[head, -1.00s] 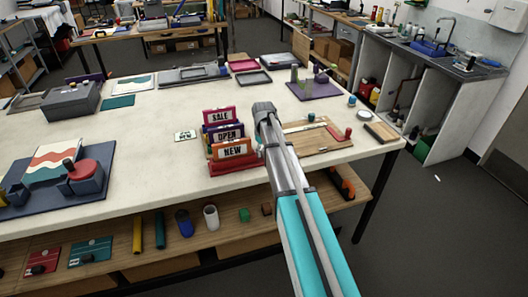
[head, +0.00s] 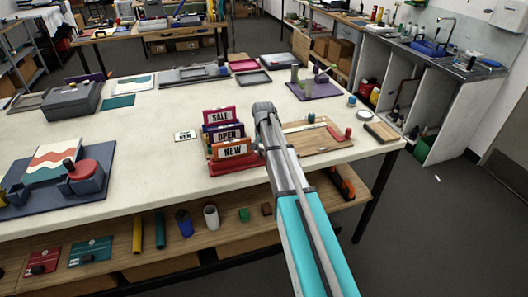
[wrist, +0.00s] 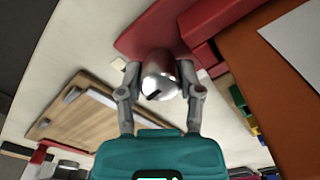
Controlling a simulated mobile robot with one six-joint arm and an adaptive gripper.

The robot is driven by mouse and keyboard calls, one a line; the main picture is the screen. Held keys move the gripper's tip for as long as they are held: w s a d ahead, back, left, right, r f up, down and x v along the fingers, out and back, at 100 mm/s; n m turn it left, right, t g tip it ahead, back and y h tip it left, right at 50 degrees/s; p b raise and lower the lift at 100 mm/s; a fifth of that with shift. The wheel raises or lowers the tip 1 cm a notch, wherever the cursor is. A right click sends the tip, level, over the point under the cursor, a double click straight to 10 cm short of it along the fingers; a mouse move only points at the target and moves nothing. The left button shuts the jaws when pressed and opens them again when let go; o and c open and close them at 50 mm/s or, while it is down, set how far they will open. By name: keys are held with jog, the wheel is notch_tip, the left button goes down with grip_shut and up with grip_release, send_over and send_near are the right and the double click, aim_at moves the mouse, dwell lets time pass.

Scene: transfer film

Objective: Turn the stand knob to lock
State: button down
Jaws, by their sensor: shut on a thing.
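The red sign stand (head: 235,165) sits on the white table and holds upright signs reading SALE (head: 219,116), OPEN (head: 228,135) and NEW (head: 233,150). In the wrist view its red base (wrist: 140,38) lies at the top, with the orange sign (wrist: 275,55) at right. The knob (wrist: 160,86), shiny silver on top with a dark mark and dark red sides, stands at the base. My gripper (wrist: 162,74) is shut on the knob, one finger on each side. In the head view, my arm hides the knob.
A wooden board (head: 318,138) with a red-handled tool lies right of my arm, and shows in the wrist view too. A small white card (head: 185,135) lies left of the stand. The table's front edge runs close below the stand.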

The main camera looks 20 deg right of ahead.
jog(key=shift+m, duration=0.8)
jog(key=c, duration=0.5)
grip_release()
jog(key=shift+c, duration=0.2)
jog(key=shift+n, duration=0.3)
